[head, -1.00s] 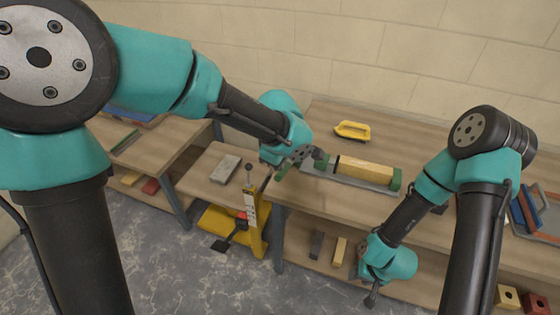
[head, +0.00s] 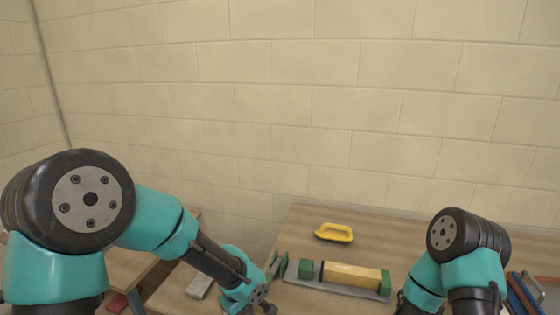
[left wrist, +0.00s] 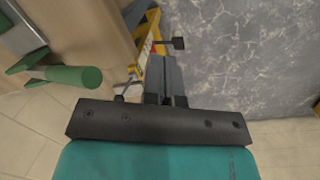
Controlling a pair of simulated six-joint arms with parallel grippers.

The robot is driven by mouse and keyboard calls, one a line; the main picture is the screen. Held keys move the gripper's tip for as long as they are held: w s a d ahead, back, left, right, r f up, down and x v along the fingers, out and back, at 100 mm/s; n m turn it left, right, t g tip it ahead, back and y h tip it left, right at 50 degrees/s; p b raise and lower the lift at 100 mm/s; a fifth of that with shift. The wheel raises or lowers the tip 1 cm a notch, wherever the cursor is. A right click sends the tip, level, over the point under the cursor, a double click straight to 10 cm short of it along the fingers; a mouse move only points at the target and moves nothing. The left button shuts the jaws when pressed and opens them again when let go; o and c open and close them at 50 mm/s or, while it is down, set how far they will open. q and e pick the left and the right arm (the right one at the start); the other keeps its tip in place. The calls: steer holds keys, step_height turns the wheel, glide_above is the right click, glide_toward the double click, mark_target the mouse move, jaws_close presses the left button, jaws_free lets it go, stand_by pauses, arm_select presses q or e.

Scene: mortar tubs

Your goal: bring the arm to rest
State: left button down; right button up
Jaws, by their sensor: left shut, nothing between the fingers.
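My left gripper (head: 268,307) shows at the bottom edge of the head view, in front of the workbench and left of the yellow block. In the left wrist view its dark fingers (left wrist: 166,92) are together with nothing between them. They point over the bench edge and the grey floor (left wrist: 235,50). My right arm comes in at the lower right of the head view. Its gripper is below the picture.
The workbench (head: 400,226) carries a yellow-handled tool (head: 334,232) and a yellow block (head: 350,276) between green ends on a grey base. A green rod (left wrist: 75,77) lies left of the fingers. A grey block (head: 200,287) sits left. Blue and orange-brown pieces (head: 522,292) stand right.

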arm_select(q)
steer(key=s+a+f+m, duration=0.2)
steer(key=s+a+f, duration=0.2)
steer(key=f, duration=0.3)
steer(key=s+a+f+m+h, duration=0.1)
steer(key=s+a+f+m, duration=0.2)
steer(key=s+a+f, duration=0.2)
steer(key=s+a+f+m+h, duration=0.1)
steer(key=s+a+f, duration=0.3)
steer(key=f, duration=0.6)
steer(key=shift+s+a+f+m, duration=0.25)
steer(key=shift+s+m, duration=0.3)
steer(key=shift+m, duration=0.15)
